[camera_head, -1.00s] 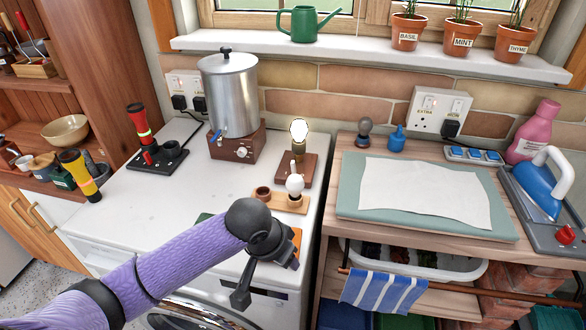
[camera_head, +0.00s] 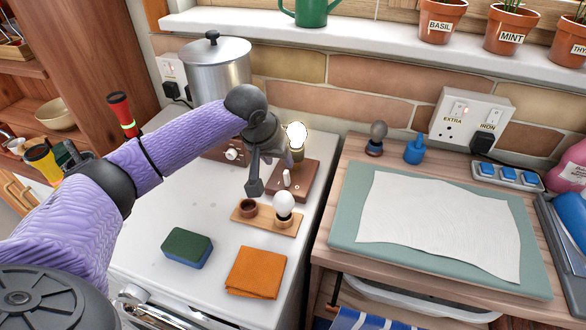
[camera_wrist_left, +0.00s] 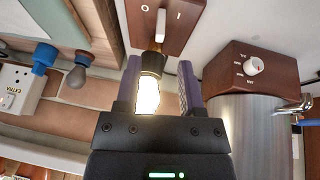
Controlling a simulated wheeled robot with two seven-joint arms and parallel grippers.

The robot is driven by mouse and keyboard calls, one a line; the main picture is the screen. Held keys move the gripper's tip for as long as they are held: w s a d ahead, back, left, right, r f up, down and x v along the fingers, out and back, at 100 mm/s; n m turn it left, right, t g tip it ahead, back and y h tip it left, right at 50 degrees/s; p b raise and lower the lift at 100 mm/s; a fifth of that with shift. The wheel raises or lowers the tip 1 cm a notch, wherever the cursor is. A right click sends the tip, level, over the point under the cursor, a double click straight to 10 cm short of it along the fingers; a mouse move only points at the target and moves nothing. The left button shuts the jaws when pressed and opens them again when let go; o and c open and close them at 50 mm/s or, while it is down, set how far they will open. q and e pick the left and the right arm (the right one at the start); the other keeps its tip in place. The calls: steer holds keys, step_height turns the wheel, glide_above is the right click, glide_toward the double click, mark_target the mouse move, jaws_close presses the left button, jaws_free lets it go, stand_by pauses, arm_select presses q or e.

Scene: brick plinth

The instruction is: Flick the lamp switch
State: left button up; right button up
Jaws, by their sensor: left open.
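The lamp has a brown wooden base (camera_head: 304,180), a glowing bulb (camera_head: 297,134) at its back and a white switch lever (camera_head: 286,178) at its front. In the left wrist view the lever (camera_wrist_left: 161,24) stands between the marks O and I, beyond the lit bulb (camera_wrist_left: 148,96). I cannot tell which way it leans. My left gripper (camera_head: 260,176) is open and empty, above the white top just left of the lamp base. In the left wrist view its fingers (camera_wrist_left: 158,78) appear on either side of the bulb and socket, apart from the lever. My right gripper is out of view.
A small wooden stand (camera_head: 268,220) with a white bulb (camera_head: 284,204) is in front of the lamp. A sponge (camera_head: 186,248) and an orange cloth (camera_head: 256,272) lie nearer. A metal urn (camera_head: 205,68) stands behind left. The white top between is clear.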

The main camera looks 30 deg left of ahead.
mark_target(285, 173)
arm_select(q)
steer(key=b+x, duration=0.2)
steer(key=x, duration=0.4)
steer(key=shift+f+b, duration=0.3)
steer(key=shift+f, duration=0.1)
steer(key=shift+w+f, duration=0.15)
steer(key=shift+f, duration=0.15)
steer(key=shift+w+f, duration=0.1)
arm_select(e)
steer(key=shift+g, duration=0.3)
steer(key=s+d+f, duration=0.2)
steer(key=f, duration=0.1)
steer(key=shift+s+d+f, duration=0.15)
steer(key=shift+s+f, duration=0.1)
arm_select(q)
steer(key=shift+c, duration=0.3)
steer(key=c, duration=0.5)
jaws_close()
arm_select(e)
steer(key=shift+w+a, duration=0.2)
